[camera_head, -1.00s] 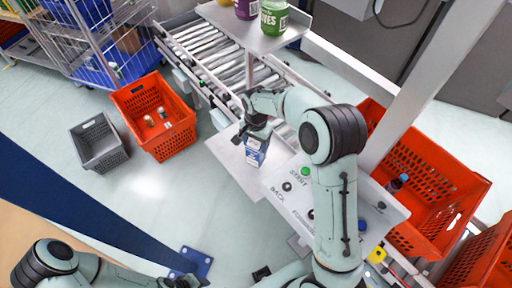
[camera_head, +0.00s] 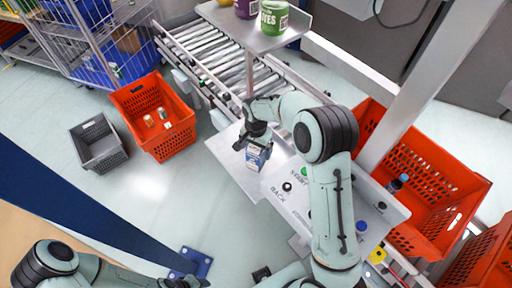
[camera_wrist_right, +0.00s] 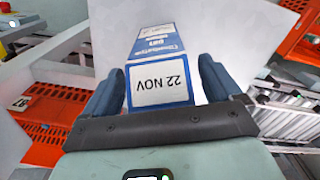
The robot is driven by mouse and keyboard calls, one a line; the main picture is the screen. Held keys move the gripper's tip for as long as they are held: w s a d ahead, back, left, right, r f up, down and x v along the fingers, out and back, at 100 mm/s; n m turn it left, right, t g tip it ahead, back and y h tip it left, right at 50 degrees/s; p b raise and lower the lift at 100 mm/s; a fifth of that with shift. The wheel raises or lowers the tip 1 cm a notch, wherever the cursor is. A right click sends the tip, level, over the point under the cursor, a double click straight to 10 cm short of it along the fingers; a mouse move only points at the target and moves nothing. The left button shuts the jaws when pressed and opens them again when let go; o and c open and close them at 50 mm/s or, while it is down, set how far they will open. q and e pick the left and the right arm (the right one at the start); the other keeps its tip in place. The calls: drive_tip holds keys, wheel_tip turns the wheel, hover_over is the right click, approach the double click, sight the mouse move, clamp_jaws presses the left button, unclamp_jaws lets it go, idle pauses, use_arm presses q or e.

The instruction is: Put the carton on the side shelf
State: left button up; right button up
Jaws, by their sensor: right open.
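The carton (camera_head: 257,155) is blue and white, on or just over the flat grey side shelf (camera_head: 228,153) left of the button panel; the head view does not settle whether it touches. In the right wrist view the carton (camera_wrist_right: 160,82) shows its white "22 NOV" end between the fingers. My right gripper (camera_head: 254,142) is open, with a finger on each side of the carton; it also shows in the wrist view (camera_wrist_right: 160,90). My left gripper (camera_head: 186,282) is at the bottom edge, mostly cut off.
An upper shelf (camera_head: 262,42) holds a green tub (camera_head: 273,17) and a purple one (camera_head: 246,8). A roller conveyor (camera_head: 215,55) runs behind. Orange totes (camera_head: 172,145) stand left and right, one beside a grey crate (camera_head: 98,158). The button panel (camera_head: 285,187) is close to the carton.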

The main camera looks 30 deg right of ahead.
wheel_tip(320, 180, up, 8)
drive_tip(key=shift+f, duration=0.1)
idle(0.8)
